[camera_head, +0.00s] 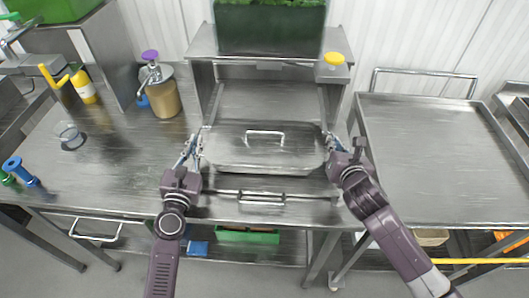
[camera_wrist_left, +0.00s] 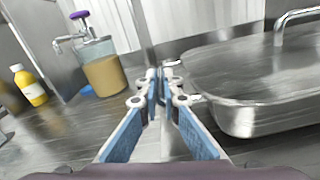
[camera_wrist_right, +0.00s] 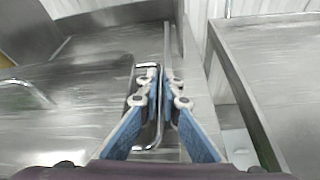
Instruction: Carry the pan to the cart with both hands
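The pan (camera_head: 235,155) is a shallow steel pan with a lid and a top handle (camera_head: 265,133). It sits level at the middle of the steel counter, in front of a raised shelf. My left gripper (camera_head: 194,148) is at the pan's left end, its fingers close together at the side handle, which they mostly hide. In the left wrist view the pan (camera_wrist_left: 265,115) is on the right. My right gripper (camera_head: 332,143) is at the right end, its fingers closed around the looped side handle (camera_wrist_right: 138,144). The cart (camera_head: 430,150) has a bare steel top, right of the counter.
A pump dispenser (camera_head: 164,98), a yellow bottle (camera_head: 84,88) and a clear cup (camera_head: 69,134) stand on the left counter. A green-filled container (camera_head: 270,28) and a yellow-lidded jar (camera_head: 332,64) are on the shelf. A narrow gap separates counter and cart. The cart's rail (camera_head: 425,72) stands at its back.

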